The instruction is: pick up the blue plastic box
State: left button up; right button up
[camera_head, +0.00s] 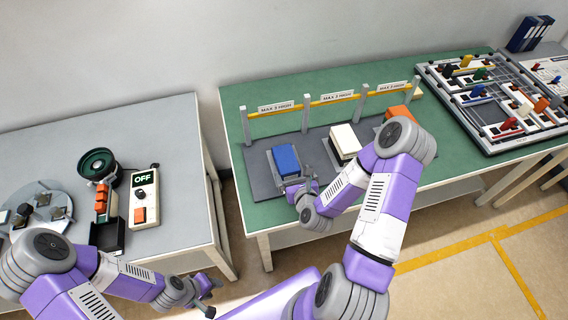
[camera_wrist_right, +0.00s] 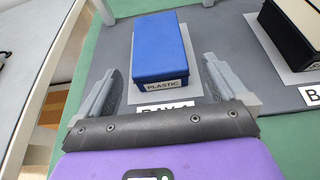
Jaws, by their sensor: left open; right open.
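The blue plastic box (camera_head: 285,160) sits on a grey mat in the left bay of the green table. In the right wrist view the blue box (camera_wrist_right: 161,47) carries a "PLASTIC" label and lies ahead of and between the two fingers. My right gripper (camera_head: 298,184) is open and just in front of the box; in the wrist view the right gripper (camera_wrist_right: 163,92) shows a finger on each side, apart from the box. My left gripper (camera_head: 213,296) is open and empty, low in front of the grey table, far from the box.
A white box (camera_head: 344,141) and an orange box (camera_head: 397,112) stand in bays to the right. A control box (camera_head: 144,197) reading OFF and a bowl feeder (camera_head: 97,163) stand on the grey table (camera_head: 186,135).

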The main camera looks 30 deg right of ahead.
aim_at(289, 167)
jog(key=shift+b+x, duration=0.85)
jog(key=shift+b, duration=0.9)
jog(key=shift+w+f+b, duration=0.15)
jog(key=shift+w+b, duration=0.2)
jog(key=shift+b, duration=0.55)
jog(key=x, duration=0.5)
jog(key=shift+w+b, duration=0.15)
jog(key=shift+b, duration=0.2)
jog(key=c, duration=1.1)
